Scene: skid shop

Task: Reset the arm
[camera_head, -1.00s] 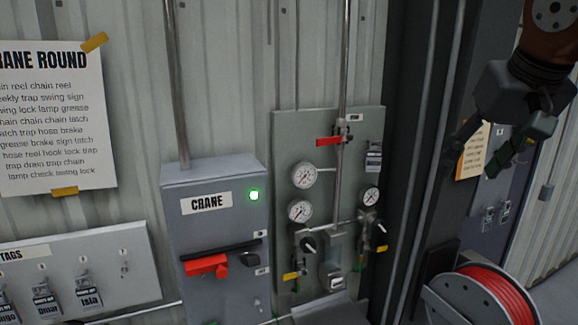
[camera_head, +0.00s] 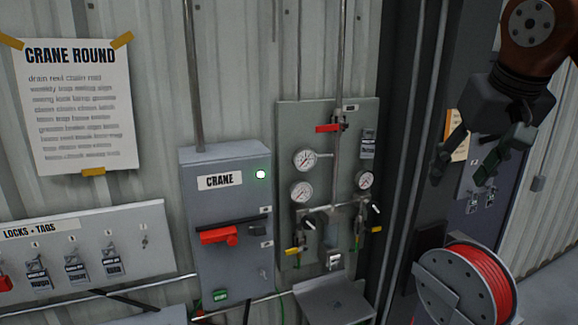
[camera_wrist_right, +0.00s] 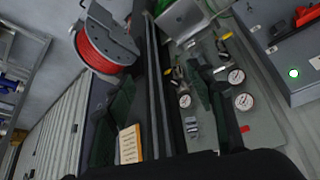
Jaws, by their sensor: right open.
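My right gripper (camera_head: 466,168) hangs at the upper right of the head view, in front of the dark column and the panel behind it. Its two dark fingers are spread apart with nothing between them. In the right wrist view its fingers (camera_wrist_right: 165,105) show as dark shapes at left and right, also apart and empty. My left gripper does not show in either view.
A grey crane box (camera_head: 225,262) with a red handle (camera_head: 219,236) and a lit green lamp stands left of a gauge panel (camera_head: 345,125). A red hose reel (camera_head: 485,280) is below my right gripper. A tag board (camera_head: 150,220) and crane poster (camera_head: 80,120) are at left.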

